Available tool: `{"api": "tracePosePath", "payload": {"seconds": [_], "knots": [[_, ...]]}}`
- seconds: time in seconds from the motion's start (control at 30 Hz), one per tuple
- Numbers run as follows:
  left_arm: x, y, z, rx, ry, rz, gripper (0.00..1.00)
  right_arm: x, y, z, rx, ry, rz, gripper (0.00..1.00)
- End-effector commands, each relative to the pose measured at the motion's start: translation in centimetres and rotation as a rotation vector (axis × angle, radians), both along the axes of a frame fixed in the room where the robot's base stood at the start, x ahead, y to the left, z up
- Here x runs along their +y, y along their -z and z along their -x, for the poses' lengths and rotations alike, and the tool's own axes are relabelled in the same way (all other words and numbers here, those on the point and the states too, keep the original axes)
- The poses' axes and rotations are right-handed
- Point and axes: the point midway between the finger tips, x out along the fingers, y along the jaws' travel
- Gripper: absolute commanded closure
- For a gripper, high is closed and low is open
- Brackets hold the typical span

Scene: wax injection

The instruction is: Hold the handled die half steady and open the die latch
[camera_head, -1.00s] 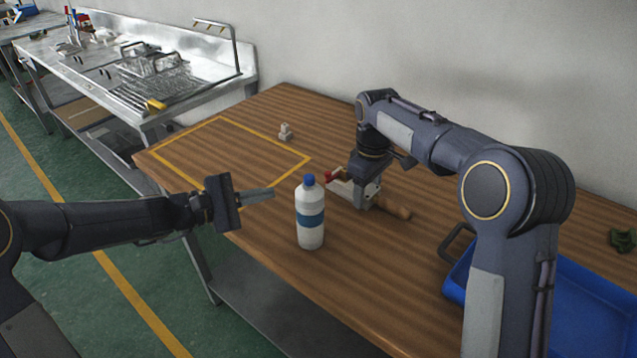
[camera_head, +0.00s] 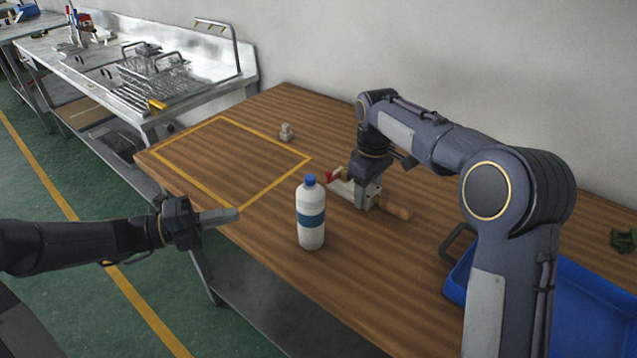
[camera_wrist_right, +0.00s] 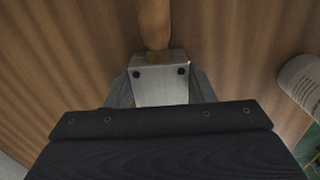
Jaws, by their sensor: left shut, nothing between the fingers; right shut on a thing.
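The die (camera_head: 343,187) lies on the wooden table, a pale metal block with a red part (camera_head: 333,176), perhaps the latch, at its left end. Its wooden handle (camera_head: 397,210) points to the lower right. My right gripper (camera_head: 366,201) points down and is shut on the handled die half; the right wrist view shows the metal block (camera_wrist_right: 160,80) between the fingers, with the handle (camera_wrist_right: 154,25) beyond. My left gripper (camera_head: 237,214) is shut and empty at the table's front edge, left of the bottle and apart from the die. The fingers partly hide the die.
A white bottle (camera_head: 311,225) with a blue cap stands between my left gripper and the die. A small pale part (camera_head: 286,132) sits by the yellow taped square (camera_head: 222,118). A blue tray (camera_head: 590,300) is at the right, with a green thing (camera_head: 624,240) behind it.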

Motion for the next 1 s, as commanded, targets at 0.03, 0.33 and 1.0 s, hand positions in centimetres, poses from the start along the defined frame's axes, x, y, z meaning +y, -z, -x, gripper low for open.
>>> {"api": "tracePosePath", "payload": {"seconds": [0.03, 0.33, 1.0], "knots": [[0.1, 0.0, 0.1, 0.032, 0.002, 0.01, 1.0, 0.0, -0.1, 0.0, -0.001, 0.0, 0.0, 0.91], [0.2, 0.0, 0.2, 0.078, 0.005, 0.025, 1.0, 0.0, -0.1, 0.0, -0.001, 0.0, 0.0, 0.91], [-8.6, 0.0, -1.9, 0.076, 0.011, 0.025, 1.0, 0.0, -0.1, 0.0, -0.002, 0.0, -0.001, 0.91]]}}
